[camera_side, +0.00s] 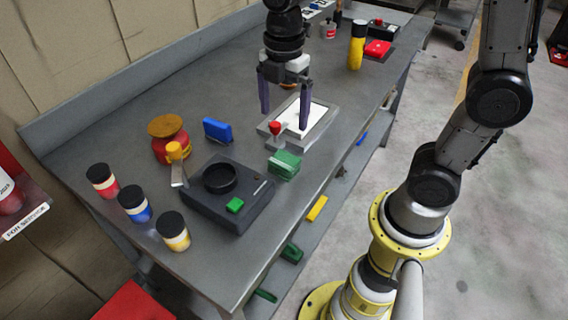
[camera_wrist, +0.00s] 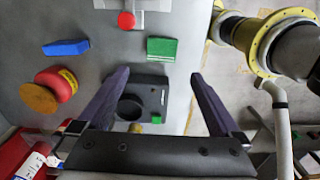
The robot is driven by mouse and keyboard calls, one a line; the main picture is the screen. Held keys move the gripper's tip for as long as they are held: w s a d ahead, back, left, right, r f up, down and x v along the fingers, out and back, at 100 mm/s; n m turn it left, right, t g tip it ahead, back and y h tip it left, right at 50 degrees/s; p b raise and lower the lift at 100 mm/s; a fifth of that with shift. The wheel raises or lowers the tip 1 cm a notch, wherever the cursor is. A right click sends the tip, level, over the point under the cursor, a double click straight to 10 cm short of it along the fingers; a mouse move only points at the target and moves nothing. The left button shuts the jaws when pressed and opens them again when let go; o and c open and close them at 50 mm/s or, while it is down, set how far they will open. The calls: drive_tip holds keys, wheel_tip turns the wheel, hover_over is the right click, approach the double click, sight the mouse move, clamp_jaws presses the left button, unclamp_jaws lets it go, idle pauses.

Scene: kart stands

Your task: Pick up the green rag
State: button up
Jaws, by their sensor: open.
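The green rag (camera_side: 284,164) looks like a folded green block and lies on the grey bench, between the dark box and the white panel. In the wrist view the green rag (camera_wrist: 161,48) lies a little beyond the fingertips, roughly centred between them. My gripper (camera_side: 284,120) is open and empty, with its two purple fingers pointing down above the bench. In the wrist view my gripper (camera_wrist: 159,74) has its fingers wide apart, and nothing is between the tips at their height. It does not touch the rag.
A blue block (camera_side: 217,131), a red and orange pot (camera_side: 170,142) and a dark box (camera_side: 228,195) with a round opening surround the rag. A red knob (camera_side: 275,128) stands close behind it on the white panel's frame (camera_side: 318,133). Several jars stand at the left.

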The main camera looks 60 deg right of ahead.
sight(284, 159)
wheel_tip(284, 159, down, 14)
drive_tip(key=shift+s+a, duration=0.1)
drive_tip(key=c, duration=1.2)
drive_tip(key=shift+c, duration=0.2)
drive_tip(key=shift+r, duration=0.15)
drive_tip(key=shift+r, duration=0.55)
drive_tip(key=s+d+r, duration=0.1)
drive_tip(key=s+r, duration=1)
drive_tip(key=s, duration=0.3)
drive_tip(key=shift+r, duration=0.35)
drive_tip(key=shift+d, duration=0.1)
